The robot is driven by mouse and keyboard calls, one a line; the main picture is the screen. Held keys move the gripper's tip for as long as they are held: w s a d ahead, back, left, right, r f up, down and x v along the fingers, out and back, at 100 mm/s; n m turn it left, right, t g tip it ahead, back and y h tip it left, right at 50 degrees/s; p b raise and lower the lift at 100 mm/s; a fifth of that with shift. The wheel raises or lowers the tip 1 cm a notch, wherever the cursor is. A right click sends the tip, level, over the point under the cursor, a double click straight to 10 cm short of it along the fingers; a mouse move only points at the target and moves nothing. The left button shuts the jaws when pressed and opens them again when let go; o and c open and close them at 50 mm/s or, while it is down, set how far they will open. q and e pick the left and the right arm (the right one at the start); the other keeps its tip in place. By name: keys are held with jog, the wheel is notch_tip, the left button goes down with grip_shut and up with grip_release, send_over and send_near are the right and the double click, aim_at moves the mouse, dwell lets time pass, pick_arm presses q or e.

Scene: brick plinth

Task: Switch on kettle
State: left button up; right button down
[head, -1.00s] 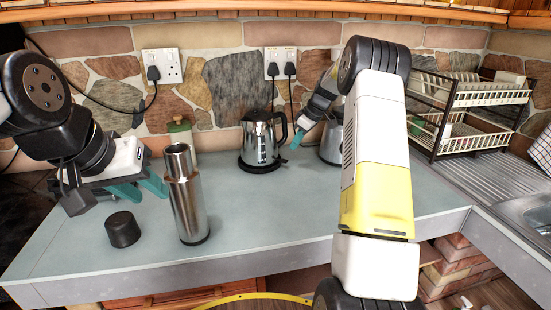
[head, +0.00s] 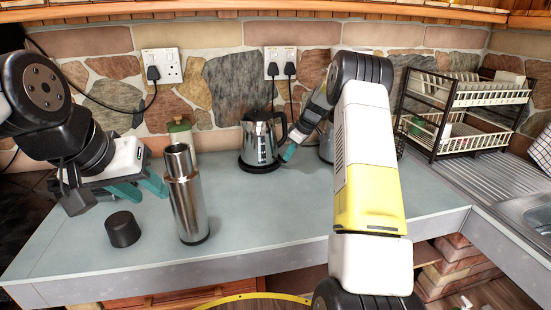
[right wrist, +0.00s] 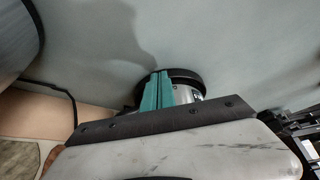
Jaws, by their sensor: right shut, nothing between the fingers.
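The kettle (head: 258,142) is silver with a black handle and stands upright on its black base at the back of the counter. My right gripper (head: 288,153) is shut and empty, with its teal fingertips just right of the kettle's lower side, under the handle. In the right wrist view the shut fingers (right wrist: 158,90) lie in front of a dark round rim with a silvery part, mostly hidden. My left gripper (head: 140,190) is open and empty above the counter's left side.
A steel flask (head: 185,200) stands in front, left of the kettle, with a black cap (head: 123,229) beside it. A green-lidded jar (head: 181,135) stands behind. A metal appliance (head: 326,146) is partly hidden by my right arm. A dish rack (head: 465,110) stands right. The front middle counter is clear.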

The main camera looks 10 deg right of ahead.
jog(key=shift+f, duration=0.7)
jog(key=shift+s+d+r, duration=0.3)
jog(key=shift+s+d, duration=0.2)
jog(key=shift+d, duration=0.1)
jog(key=shift+s+d+r, duration=0.25)
jog(key=shift+s+d, duration=0.25)
jog(key=shift+d, duration=0.05)
jog(key=v, duration=0.7)
jog(key=shift+r, duration=0.35)
